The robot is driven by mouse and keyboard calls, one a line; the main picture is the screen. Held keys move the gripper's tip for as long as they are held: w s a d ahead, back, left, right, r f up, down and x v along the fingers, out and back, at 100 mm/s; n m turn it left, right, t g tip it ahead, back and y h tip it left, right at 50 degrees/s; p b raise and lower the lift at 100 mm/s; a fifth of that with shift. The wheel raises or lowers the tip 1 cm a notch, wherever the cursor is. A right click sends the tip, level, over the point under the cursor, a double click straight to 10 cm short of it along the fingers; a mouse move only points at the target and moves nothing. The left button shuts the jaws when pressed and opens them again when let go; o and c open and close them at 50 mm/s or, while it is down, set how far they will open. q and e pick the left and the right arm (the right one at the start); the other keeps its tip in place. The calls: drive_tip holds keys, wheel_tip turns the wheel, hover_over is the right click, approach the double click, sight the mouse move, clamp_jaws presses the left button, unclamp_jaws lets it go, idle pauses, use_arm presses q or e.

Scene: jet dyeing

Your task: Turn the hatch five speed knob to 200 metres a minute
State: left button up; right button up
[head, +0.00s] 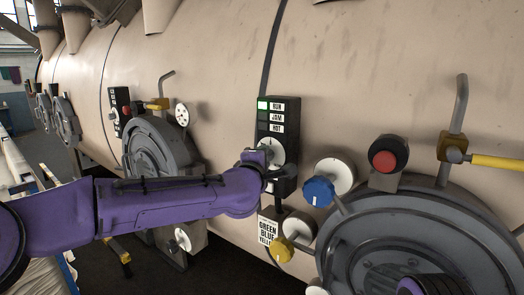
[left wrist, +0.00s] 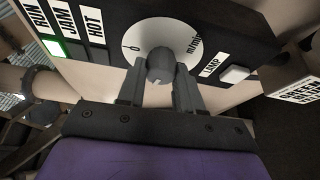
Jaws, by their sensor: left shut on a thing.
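The speed knob (left wrist: 160,66) is a small grey knob on a white round dial (left wrist: 189,42) marked "m/min", on a black panel (head: 276,116). My left gripper (head: 264,158) is at this dial from the left, and its two fingers straddle the knob in the left wrist view (left wrist: 160,88). It is shut on the knob. The dial's numbers are too small to read and partly hidden by the gripper. The panel has RUN, JAM and HOT labels, with a green light (left wrist: 57,47) lit beside RUN.
A white lamp button (left wrist: 236,74) is near the dial.

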use_arm(q)
drive_tip(key=shift+r+n+g+p, duration=0.15)
drive_tip(key=shift+n+g+p, duration=0.65)
drive_tip(key=shift+n, duration=0.9)
drive_tip(key=o, duration=1)
drive_tip(key=shift+a, duration=0.1)
drive_tip(key=shift+o, duration=0.2)
drive_tip(key=b+v, duration=0.4)
drive_tip(key=v, duration=0.6)
drive_tip(key=shift+b, duration=0.4)
